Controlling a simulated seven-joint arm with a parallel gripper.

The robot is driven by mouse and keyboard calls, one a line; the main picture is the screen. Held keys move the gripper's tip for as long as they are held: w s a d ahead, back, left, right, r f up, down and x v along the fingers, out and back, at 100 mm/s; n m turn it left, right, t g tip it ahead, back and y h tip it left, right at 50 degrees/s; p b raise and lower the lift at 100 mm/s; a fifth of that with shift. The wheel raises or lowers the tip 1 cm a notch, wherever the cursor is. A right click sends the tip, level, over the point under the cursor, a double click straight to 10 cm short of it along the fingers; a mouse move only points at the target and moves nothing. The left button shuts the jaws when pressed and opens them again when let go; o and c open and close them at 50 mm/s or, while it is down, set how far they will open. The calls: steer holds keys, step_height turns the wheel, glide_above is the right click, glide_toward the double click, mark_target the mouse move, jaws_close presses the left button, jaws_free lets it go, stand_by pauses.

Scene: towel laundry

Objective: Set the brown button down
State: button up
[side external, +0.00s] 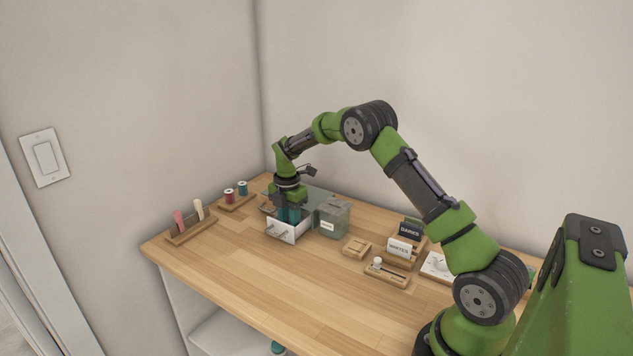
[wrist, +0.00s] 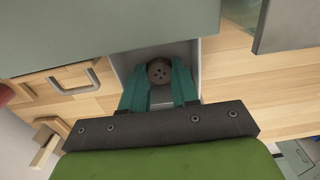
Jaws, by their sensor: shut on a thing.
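The brown button (wrist: 160,71) is round and dark with several small holes. In the wrist view it sits between the tips of my gripper (wrist: 160,80), whose teal fingers are shut on it. The button and fingertips are inside or just above a small white open drawer (wrist: 121,62). Whether the button touches the drawer floor I cannot tell. In the side view my gripper (side external: 289,214) points down into the pulled-out drawer (side external: 281,230), and the button is hidden there.
A grey-green cabinet (side external: 312,196) stands behind the drawer. A clear labelled bin (side external: 334,218) is close on its right. Thread spools (side external: 236,191) and a wooden rack (side external: 191,229) are to the left. Card holders (side external: 401,248) stand to the right. The front of the table is clear.

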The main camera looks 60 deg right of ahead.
steer(key=shift+f, duration=0.1)
steer(key=o, duration=0.7)
steer(key=shift+o, duration=0.2)
